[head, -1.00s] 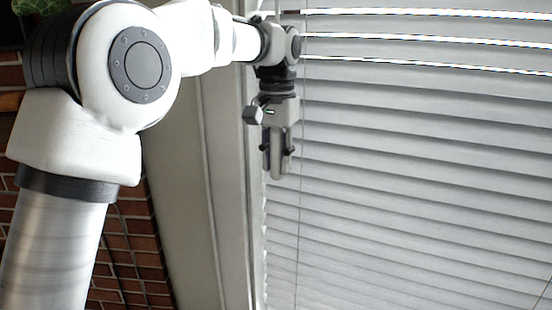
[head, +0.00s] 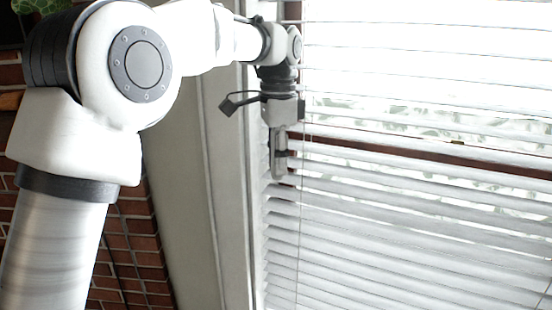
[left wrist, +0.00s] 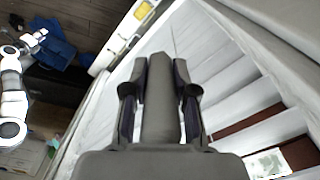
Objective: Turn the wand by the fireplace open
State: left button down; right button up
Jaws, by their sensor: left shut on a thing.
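My left gripper (head: 281,168) points down in front of the left edge of the window blind (head: 400,215). In the left wrist view, its two dark fingers are closed around a thick grey rod, the wand (left wrist: 158,100). In the head view the wand is mostly hidden by the gripper. The blind's upper slats are tilted open, with bright light and greenery showing between them. The lower slats overlap more and look more closed. My right gripper is in neither view.
The pale window frame (head: 226,200) runs just left of the gripper. A brick wall (head: 128,250) of the fireplace corner is further left, partly behind my left arm. A thin cord (head: 300,230) hangs in front of the slats.

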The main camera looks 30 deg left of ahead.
pick_arm(q)
jog(key=shift+d+f+m, duration=0.1)
jog(key=shift+f+m, duration=0.1)
jog(key=shift+m, duration=0.2)
jog(key=c, duration=0.9)
grip_release()
jog(key=shift+w+d, duration=0.2)
jog(key=shift+w, duration=0.05)
notch_tip(320, 180, up, 11)
jog(key=shift+w+r, duration=0.1)
jog(key=shift+r, duration=0.4)
